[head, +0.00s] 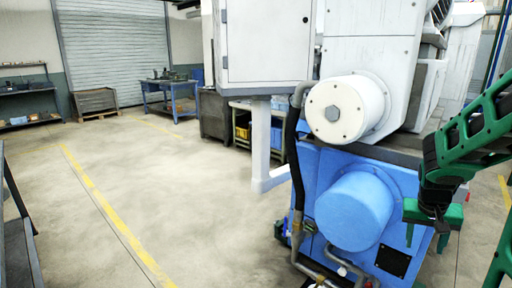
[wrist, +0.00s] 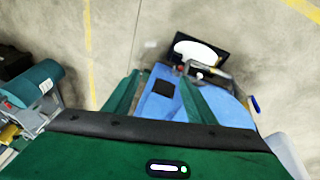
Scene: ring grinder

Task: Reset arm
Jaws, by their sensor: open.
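My gripper (head: 426,236) hangs from my green and black arm at the right of the head view, fingers pointing down. It is in front of the right side of the ring grinder's blue base (head: 315,165). In the wrist view my gripper (wrist: 160,80) shows two green fingers spread apart with nothing held between them. The blue base (wrist: 165,107) of the grinder lies beyond and below the fingers. Whether any part of the arm touches the machine cannot be told.
The grinder has a white round housing (head: 345,110) and a blue cylinder (head: 353,210). A white cabinet (head: 268,42) stands out left of it. A dark-edged bench (head: 20,245) is at the left edge. A blue workbench (head: 170,87) is far back. The floor between is clear.

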